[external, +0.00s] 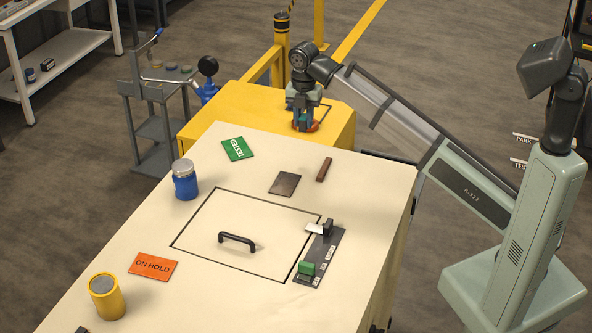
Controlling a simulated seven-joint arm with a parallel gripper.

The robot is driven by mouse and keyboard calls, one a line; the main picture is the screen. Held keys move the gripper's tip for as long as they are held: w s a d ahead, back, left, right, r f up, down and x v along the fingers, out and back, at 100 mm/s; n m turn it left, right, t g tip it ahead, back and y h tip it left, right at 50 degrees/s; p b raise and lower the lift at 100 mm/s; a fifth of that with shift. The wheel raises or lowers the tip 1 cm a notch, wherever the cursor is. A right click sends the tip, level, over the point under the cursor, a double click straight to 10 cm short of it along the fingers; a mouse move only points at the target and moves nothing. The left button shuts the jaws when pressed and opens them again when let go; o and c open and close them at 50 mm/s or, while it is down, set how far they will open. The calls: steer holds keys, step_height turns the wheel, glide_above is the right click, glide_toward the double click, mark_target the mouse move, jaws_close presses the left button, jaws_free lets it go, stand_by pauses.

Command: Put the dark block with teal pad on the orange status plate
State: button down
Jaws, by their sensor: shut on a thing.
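The orange status plate (153,266), marked ON HOLD, lies flat on the cream bench top at the left front, with nothing on it. My gripper (304,120) is far behind it, low over the yellow cabinet, pointing down. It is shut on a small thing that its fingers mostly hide. I cannot tell which piece is held, nor clearly pick out the dark block with teal pad.
The bench top (190,225) holds a green TESTED plate (237,149), a blue jar (185,182), a yellow jar (106,297), a dark plate (285,184), a brown bar (324,169), a black handle (237,238) and a slider strip (320,257). A yellow post (281,50) stands behind the cabinet.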

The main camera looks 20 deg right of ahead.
steer(key=s+a+n, duration=0.3)
steer(key=s+a, duration=1)
steer(key=a, duration=0.5)
steer(key=n, duration=0.4)
glide_above(153, 266)
steer(key=shift+f, duration=4.5)
steer(key=shift+f, duration=0.1)
steer(key=c, duration=0.9)
jaws_free()
step_height(153, 266, up, 12)
steer(key=shift+r, duration=0.15)
